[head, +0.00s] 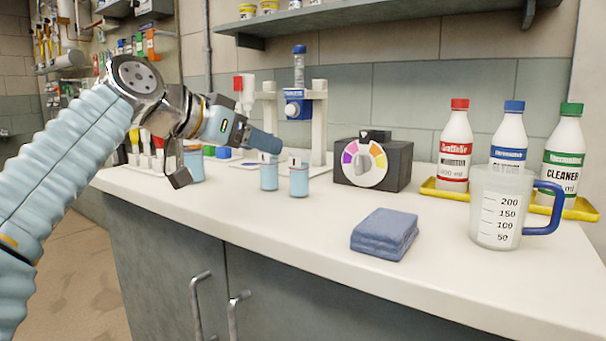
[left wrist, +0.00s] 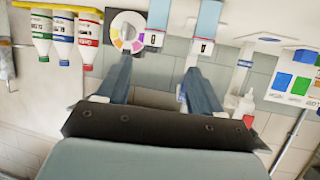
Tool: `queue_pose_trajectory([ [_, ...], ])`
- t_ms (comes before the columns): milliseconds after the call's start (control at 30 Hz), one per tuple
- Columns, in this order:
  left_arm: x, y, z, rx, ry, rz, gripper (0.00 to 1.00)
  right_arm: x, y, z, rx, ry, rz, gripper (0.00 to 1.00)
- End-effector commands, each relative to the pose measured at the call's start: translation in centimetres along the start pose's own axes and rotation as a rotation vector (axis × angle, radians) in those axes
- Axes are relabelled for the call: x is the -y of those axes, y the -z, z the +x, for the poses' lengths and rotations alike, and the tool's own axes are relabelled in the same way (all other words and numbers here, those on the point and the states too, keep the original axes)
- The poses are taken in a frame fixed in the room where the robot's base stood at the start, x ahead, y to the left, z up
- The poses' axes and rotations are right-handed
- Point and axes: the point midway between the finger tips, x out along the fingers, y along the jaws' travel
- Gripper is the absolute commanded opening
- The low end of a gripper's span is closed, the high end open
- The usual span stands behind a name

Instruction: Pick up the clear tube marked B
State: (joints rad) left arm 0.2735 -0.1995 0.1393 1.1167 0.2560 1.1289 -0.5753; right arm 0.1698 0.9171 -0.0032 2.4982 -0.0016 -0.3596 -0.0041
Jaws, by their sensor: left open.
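Two small clear, blue-tinted tubes stand upright side by side on the counter, a left one (head: 269,175) and a right one (head: 299,182). Each has a small pale label whose letter I cannot read, so I cannot tell which is B. They also show upside down in the left wrist view, one tube (left wrist: 160,14) and another tube (left wrist: 209,18). A similar blue-tinted vessel (head: 194,166) stands farther left, partly behind my arm. My left gripper (head: 264,142) is open and empty, just above and behind the tubes. In the left wrist view, its fingers (left wrist: 158,70) are spread apart.
A stand holds a blue-capped tube (head: 299,65) behind. A dark box with a coloured dial (head: 364,163), a folded blue cloth (head: 385,234), a measuring jug (head: 497,210) and three bottles on a yellow tray (head: 430,188) stand to the right.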

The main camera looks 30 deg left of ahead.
Motion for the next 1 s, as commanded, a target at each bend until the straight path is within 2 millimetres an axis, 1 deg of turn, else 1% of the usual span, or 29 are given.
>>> queue_pose_trajectory([
  [33, 0.0, -0.2, 1.2, 0.004, -0.003, -0.001, 0.66, -0.1, 0.0, 0.1, 0.001, 0.000, 0.000, 0.43],
  [100, 0.0, -0.1, 2.8, 0.004, -0.003, -0.002, 0.66, -0.1, 0.0, 0.1, 0.001, 0.000, 0.000, 0.43],
  [200, 0.0, -0.1, 4.8, 0.003, -0.002, -0.002, 0.66, -0.1, -0.1, 0.2, 0.001, 0.000, 0.000, 0.43],
  [300, -0.1, 0.0, 6.3, 0.002, -0.002, -0.001, 0.66, 0.0, 0.0, 0.1, 0.001, 0.000, 0.000, 0.43],
  [467, -0.1, 0.0, 7.5, 0.002, -0.002, -0.001, 0.66, 0.0, 0.0, 0.1, 0.001, 0.000, 0.000, 0.43],
  [667, -0.9, 0.4, 10.6, 0.003, -0.004, -0.001, 0.66, 0.1, 0.0, -0.2, 0.000, 0.000, 0.000, 0.43],
  [733, -0.9, 0.3, 11.6, 0.002, -0.003, -0.002, 0.66, 0.1, 0.0, -0.2, 0.000, 0.000, 0.000, 0.43],
  [833, -0.8, 0.3, 12.3, 0.001, -0.001, -0.001, 0.66, 0.1, 0.0, -0.3, 0.000, -0.001, 0.000, 0.43],
  [1000, -0.8, 0.3, 12.4, 0.000, 0.000, -0.001, 0.66, 0.1, 0.0, -0.2, 0.000, -0.001, 0.000, 0.43],
])
